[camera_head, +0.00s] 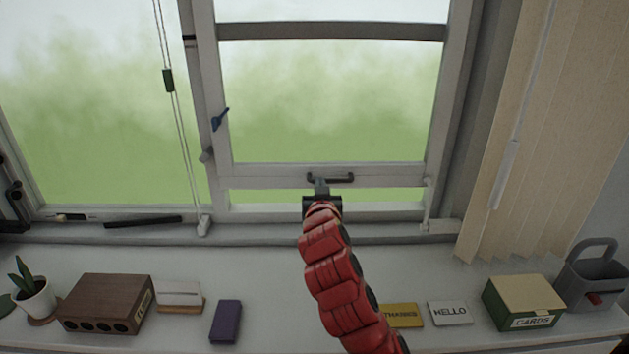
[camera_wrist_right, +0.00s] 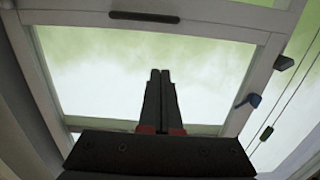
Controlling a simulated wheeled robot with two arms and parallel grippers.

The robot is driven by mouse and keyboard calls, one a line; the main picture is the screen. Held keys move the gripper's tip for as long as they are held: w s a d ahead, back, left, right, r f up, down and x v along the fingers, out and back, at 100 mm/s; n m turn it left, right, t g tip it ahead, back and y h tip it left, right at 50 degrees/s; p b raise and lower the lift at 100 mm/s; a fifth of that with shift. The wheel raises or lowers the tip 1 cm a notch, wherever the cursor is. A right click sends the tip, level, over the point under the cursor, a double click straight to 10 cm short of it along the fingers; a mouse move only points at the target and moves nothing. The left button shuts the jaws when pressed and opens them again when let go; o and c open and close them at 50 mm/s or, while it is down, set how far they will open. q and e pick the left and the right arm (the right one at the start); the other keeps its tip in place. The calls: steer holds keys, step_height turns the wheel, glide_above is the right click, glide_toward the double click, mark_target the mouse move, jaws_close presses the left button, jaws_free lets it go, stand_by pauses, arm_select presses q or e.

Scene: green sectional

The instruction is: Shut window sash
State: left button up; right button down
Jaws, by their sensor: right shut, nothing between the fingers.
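The window sash (camera_head: 270,173) is a pale frame in the right half of the window. A strip of green outside shows between its bottom rail and the sill. A dark handle (camera_head: 343,178) sits on the bottom rail; a dark bar that looks like it shows at the top of the right wrist view (camera_wrist_right: 144,17). My right gripper (camera_head: 320,186) is at the handle, its fingers shut with nothing between them. Its fingertips show together in the right wrist view (camera_wrist_right: 160,73). I cannot tell whether they touch the handle. My left gripper is not in view.
The sill holds a potted plant (camera_head: 33,298), a brown box (camera_head: 106,302), a purple box (camera_head: 226,321), small signs (camera_head: 450,313), a green-and-yellow card box (camera_head: 522,302) and a grey caddy (camera_head: 592,277). A blue latch (camera_head: 219,118) is on the sash's left side. Blinds (camera_head: 535,140) hang right.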

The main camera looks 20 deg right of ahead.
steer(key=w+d+f+p, duration=0.2)
steer(key=w+f+p, duration=0.2)
steer(key=w, duration=0.5)
steer(key=shift+w+d+f+p, duration=0.25)
steer(key=shift+w+d+p, duration=0.1)
steer(key=shift+p, duration=0.2)
step_height(320, 180, down, 16)
steer(key=b, duration=1.7)
steer(key=shift+s, duration=0.1)
